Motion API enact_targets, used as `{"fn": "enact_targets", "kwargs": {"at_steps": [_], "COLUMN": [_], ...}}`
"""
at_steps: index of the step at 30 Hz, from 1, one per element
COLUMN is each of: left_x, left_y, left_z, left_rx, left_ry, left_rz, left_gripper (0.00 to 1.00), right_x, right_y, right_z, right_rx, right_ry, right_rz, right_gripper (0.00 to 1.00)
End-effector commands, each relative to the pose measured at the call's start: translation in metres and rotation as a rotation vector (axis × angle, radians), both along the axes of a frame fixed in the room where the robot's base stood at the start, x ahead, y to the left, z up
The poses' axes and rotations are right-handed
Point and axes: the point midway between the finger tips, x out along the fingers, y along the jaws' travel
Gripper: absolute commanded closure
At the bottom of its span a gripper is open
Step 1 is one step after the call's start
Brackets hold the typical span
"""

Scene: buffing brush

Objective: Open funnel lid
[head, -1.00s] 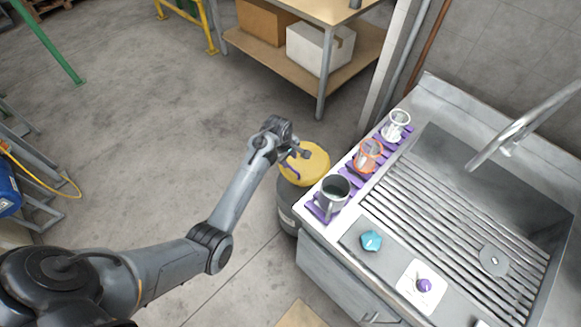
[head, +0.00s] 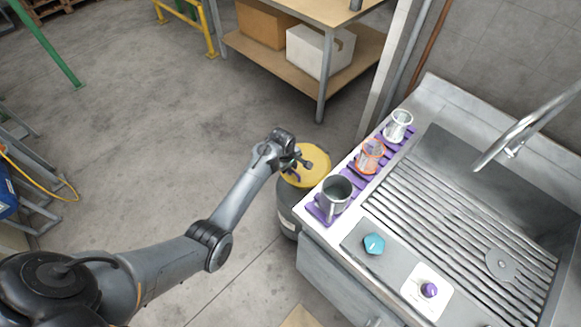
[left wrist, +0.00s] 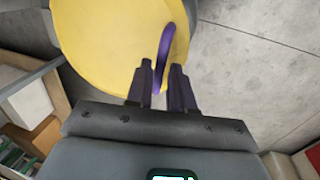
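The round yellow funnel lid (head: 318,166) lies flat on top of a dark grey drum (head: 287,209) beside the counter. A curved purple handle (left wrist: 165,48) stands at the lid's edge; in the left wrist view it passes between my fingers. My right gripper is in neither view.
The sink counter (head: 313,229) stands right of the drum, bearing a dark mug (head: 333,196), an orange cup (head: 370,156) and a clear cup (head: 398,125) on purple racks. A shelf table (head: 309,98) stands behind.

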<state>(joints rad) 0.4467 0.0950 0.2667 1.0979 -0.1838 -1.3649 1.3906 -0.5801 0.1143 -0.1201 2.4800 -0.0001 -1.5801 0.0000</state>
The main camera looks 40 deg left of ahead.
Motion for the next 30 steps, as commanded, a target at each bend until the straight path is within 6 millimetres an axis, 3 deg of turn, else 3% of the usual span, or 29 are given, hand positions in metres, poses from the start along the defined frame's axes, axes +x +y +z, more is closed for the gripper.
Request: {"fn": "enact_targets", "kwargs": {"at_steps": [1, 4, 30], "left_x": [-0.0001, -0.0002, -0.0005], "left_y": [-0.0001, -0.0002, -0.0003], "left_z": [-0.0001, -0.0001, -0.0004], "left_rx": [0.000, 0.000, -0.001], "left_ry": [0.000, 0.000, 0.001], "left_rz": [0.000, 0.000, 0.000], "left_gripper": [0.86, 1.00, 1.00], "right_x": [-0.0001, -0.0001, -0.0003], "right_y": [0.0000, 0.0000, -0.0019], "right_z": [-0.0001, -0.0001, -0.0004], "right_rx": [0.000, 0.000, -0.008], "right_ry": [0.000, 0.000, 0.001], "right_rz": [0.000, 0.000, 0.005], "right_gripper": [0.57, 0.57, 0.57]}}
